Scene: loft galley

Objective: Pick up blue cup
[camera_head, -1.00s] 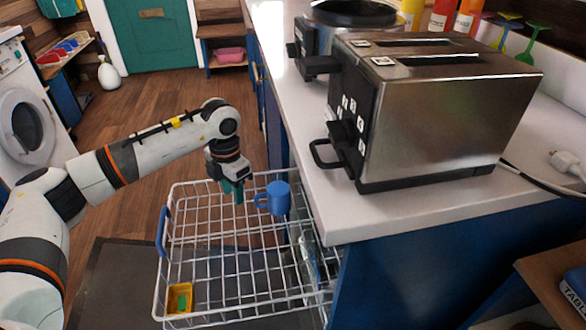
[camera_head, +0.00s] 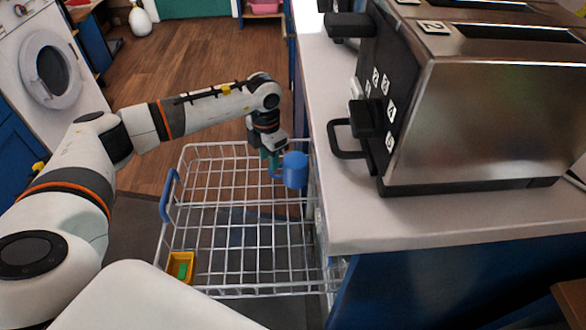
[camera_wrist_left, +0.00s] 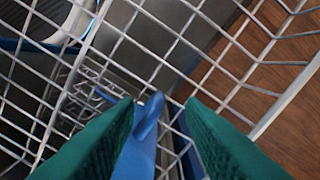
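The blue cup (camera_head: 296,171) is in the upper wire rack (camera_head: 207,237) of the pulled-out dishwasher, near the rack's far right corner. Its handle points left, toward my left gripper (camera_head: 270,160). In the wrist view the blue handle (camera_wrist_left: 147,122) stands between the two green fingers of my left gripper (camera_wrist_left: 160,112). The fingers are apart, with a visible gap on the handle's right side; the handle is close to the left finger, and I cannot tell if they touch. Most of the cup's body is hidden or cut off in the wrist view. My right gripper is not in view.
A yellow container (camera_head: 181,267) with a green item sits in the rack's near left corner. The white countertop (camera_head: 360,215) with a steel toaster (camera_head: 480,120) rises right beside the rack. A washing machine (camera_head: 50,70) stands at the left.

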